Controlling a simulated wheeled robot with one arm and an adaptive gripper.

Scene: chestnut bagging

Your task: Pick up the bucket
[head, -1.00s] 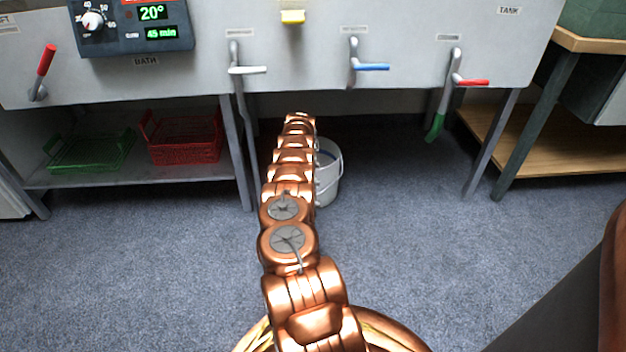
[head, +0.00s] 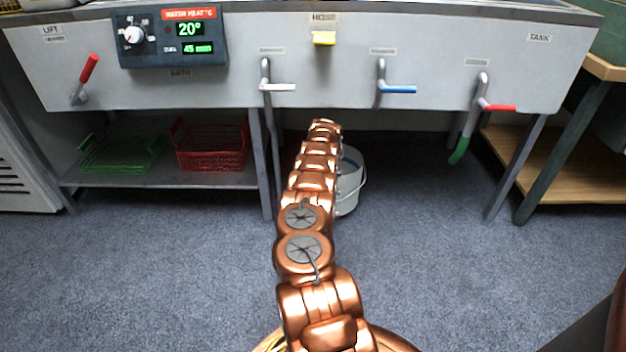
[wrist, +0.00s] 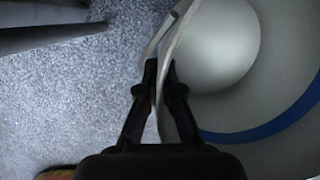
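The bucket (head: 349,187) is pale grey with blue at its rim. It stands on the floor under the sink unit in the head view, partly hidden behind my copper arm. In the wrist view the bucket (wrist: 225,45) fills the right side, with a blue band along its curve. Its thin pale handle (wrist: 182,25) runs down between the fingertips of my gripper (wrist: 162,70). The fingers are close together around the handle and look shut on it. My gripper is hidden behind the arm in the head view.
The sink unit (head: 300,70) overhangs the bucket, with levers and taps on its front. A metal leg (head: 262,165) stands left of the bucket. A low shelf (head: 160,177) holds a green basket (head: 120,152) and a red basket (head: 212,148). The carpet in front is clear.

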